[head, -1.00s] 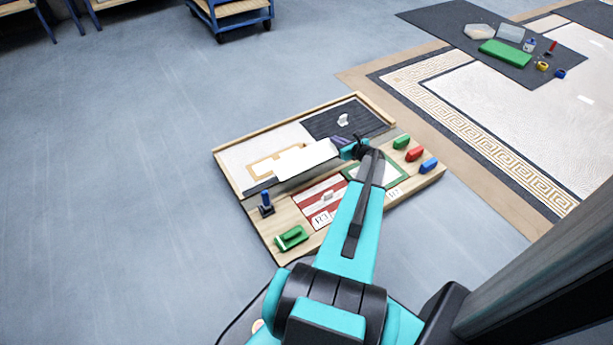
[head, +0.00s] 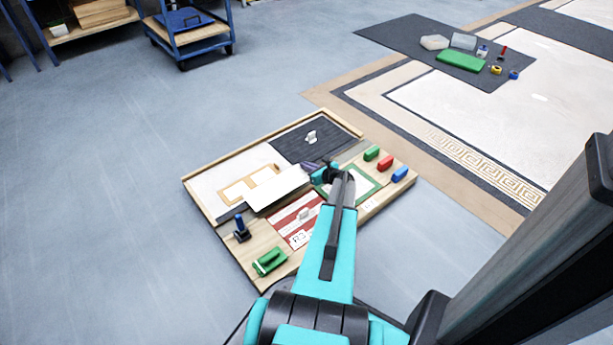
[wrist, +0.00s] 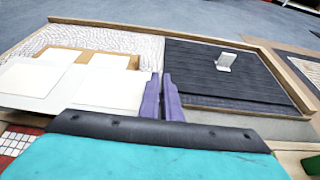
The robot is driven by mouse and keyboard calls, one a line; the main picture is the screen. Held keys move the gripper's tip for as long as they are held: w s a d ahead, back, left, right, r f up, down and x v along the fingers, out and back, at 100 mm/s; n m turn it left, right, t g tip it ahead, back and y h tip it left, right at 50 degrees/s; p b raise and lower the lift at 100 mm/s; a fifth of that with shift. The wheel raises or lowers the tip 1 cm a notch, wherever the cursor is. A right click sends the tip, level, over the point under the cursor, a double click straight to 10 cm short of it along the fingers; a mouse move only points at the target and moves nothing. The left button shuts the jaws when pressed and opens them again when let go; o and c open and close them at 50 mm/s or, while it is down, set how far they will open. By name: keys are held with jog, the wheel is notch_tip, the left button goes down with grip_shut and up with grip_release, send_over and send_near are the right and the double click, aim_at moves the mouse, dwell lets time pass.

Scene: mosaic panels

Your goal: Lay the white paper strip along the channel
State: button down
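The white paper strip (head: 277,191) is a plain flat piece in the middle of the board, set diagonally along the line of the channel and overlapping the tan frame's lower part. The dark channel (head: 226,216) shows past the strip's left end; the rest is largely covered. My gripper (head: 309,167) is at the strip's right end. In the wrist view its purple fingers (wrist: 165,98) are close together, with only a thin gap. White surface (wrist: 112,90) lies left of them. No paper is clearly seen between them; whether the strip touches the board is unclear.
The upper board has a tan frame (head: 236,191) and a dark panel (head: 290,146) with a white tab. Green, red and blue blocks (head: 386,164) stand at the right. A blue-handled tool (head: 240,230) and green tool (head: 268,263) are at the left. Open floor surrounds the board.

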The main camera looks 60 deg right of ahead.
jog(key=shift+f+b, duration=1.1)
jog(key=shift+f, duration=1.95)
jog(key=c, duration=2)
grip_release()
jog(key=shift+r, duration=0.1)
jog(key=shift+r, duration=0.55)
jog(key=p+v, duration=0.4)
jog(key=v, duration=0.6)
jog(key=shift+s+a+r, duration=0.15)
jog(key=shift+s+r, duration=0.1)
jog(key=shift+s, duration=0.05)
jog(key=shift+s+a+r+p, duration=0.15)
jog(key=shift+s+p, duration=0.15)
jog(key=shift+s, duration=0.3)
